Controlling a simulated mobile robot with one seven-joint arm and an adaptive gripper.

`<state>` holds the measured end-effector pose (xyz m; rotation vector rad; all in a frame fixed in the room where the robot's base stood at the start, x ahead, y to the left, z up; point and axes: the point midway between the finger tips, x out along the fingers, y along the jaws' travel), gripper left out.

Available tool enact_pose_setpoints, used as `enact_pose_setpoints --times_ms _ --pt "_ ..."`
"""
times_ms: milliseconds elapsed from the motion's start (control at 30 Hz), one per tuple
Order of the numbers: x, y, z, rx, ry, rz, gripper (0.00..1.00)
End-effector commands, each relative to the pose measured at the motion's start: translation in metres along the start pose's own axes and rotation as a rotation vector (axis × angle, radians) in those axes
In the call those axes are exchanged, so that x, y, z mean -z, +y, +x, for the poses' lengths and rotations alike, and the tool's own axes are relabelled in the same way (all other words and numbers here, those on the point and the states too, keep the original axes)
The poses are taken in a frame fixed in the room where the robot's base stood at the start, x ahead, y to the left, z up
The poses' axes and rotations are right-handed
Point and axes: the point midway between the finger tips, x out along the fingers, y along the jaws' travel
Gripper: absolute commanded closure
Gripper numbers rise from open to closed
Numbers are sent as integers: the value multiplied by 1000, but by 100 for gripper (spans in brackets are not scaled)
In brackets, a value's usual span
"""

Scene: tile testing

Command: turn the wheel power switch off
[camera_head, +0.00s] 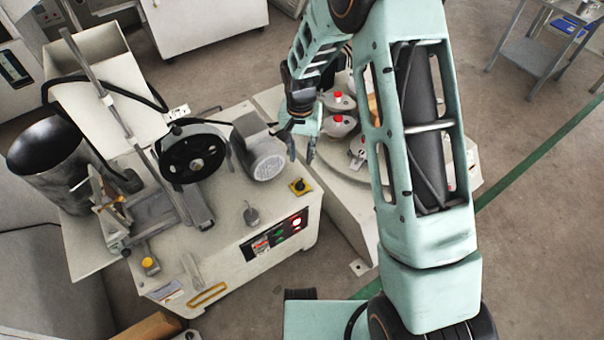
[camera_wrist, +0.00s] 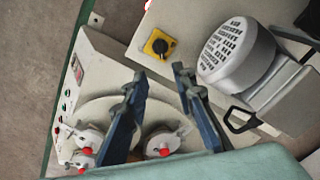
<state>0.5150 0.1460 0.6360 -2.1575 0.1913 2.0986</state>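A yellow square plate with a black rotary knob, the likely wheel power switch (camera_head: 300,186), sits on the cream machine top near its right edge. In the wrist view this switch (camera_wrist: 159,44) lies just beyond my fingertips, a little above the gap between them. The knob's exact setting is too small to tell. My gripper (camera_head: 301,154) hangs above and behind the switch, beside the grey motor, pointing down. In the wrist view my gripper (camera_wrist: 158,74) has its two fingers well apart with nothing between them. I see no contact with the switch.
The grey motor (camera_head: 265,160) stands left of the switch and also shows in the wrist view (camera_wrist: 236,50). A black wheel (camera_head: 193,152) is further left. A front panel (camera_head: 275,238) has a lit red button. A round turntable (camera_head: 440,158) with red-topped parts stands right.

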Motion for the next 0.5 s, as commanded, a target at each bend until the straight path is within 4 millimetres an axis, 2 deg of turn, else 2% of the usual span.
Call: enact_pose_setpoints --times_ms 100,267,500 --pt "-8 -2 14 -3 -28 12 75" --pt "-10 -3 31 -3 -32 15 75" --pt "-12 -2 77 -4 -32 12 75"
